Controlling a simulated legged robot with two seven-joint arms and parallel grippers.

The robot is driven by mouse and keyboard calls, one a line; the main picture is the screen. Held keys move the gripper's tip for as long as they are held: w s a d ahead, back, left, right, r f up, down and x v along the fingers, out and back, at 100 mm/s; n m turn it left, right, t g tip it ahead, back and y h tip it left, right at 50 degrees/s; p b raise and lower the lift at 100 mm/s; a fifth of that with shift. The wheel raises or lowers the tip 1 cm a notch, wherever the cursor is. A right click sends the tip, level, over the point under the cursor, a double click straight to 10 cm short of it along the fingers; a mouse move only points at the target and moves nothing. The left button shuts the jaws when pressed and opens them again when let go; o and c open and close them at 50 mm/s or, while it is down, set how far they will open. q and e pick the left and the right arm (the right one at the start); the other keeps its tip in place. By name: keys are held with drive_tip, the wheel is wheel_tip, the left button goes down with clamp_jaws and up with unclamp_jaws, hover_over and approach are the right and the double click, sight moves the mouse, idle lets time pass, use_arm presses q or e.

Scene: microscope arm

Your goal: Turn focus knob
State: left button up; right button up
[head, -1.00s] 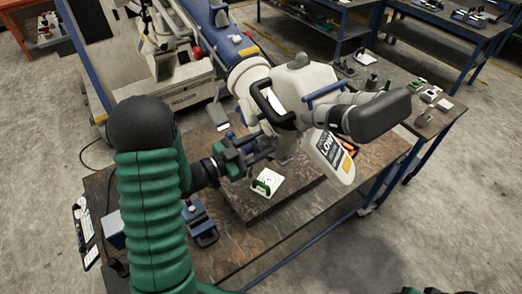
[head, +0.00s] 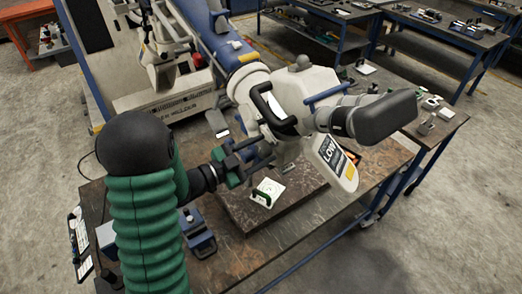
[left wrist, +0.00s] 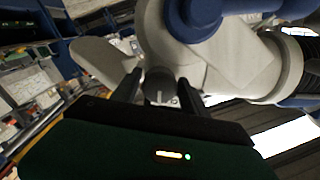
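The white and blue microscope arm (head: 305,90) hangs over the workbench, with a dark grey rounded end piece on its right. My left gripper (head: 243,158) is at the left side of its head. In the left wrist view, the dark grey focus knob (left wrist: 160,86) with a pale mark sits against the white housing (left wrist: 235,60). My left gripper's two dark fingers (left wrist: 160,84) are on either side of the knob, apart, with what looks like a narrow gap at each side. The knob is hidden behind my gripper in the head view. My right gripper is out of view.
A blue fixture (head: 196,235) stands near my left arm. Other benches with small items stand at the back right. The floor at right is clear.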

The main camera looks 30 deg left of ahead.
use_arm(q)
drive_tip(key=shift+o, duration=1.2)
drive_tip(key=shift+s+a, duration=0.1)
drive_tip(key=shift+s, duration=0.05)
drive_tip(key=b+v, duration=0.4)
drive_tip(key=v, duration=1.2)
drive_tip(key=shift+s+a+b, duration=0.15)
drive_tip(key=shift+s+b, duration=0.05)
drive_tip(key=shift+b, duration=0.2)
drive_tip(key=shift+f, duration=0.15)
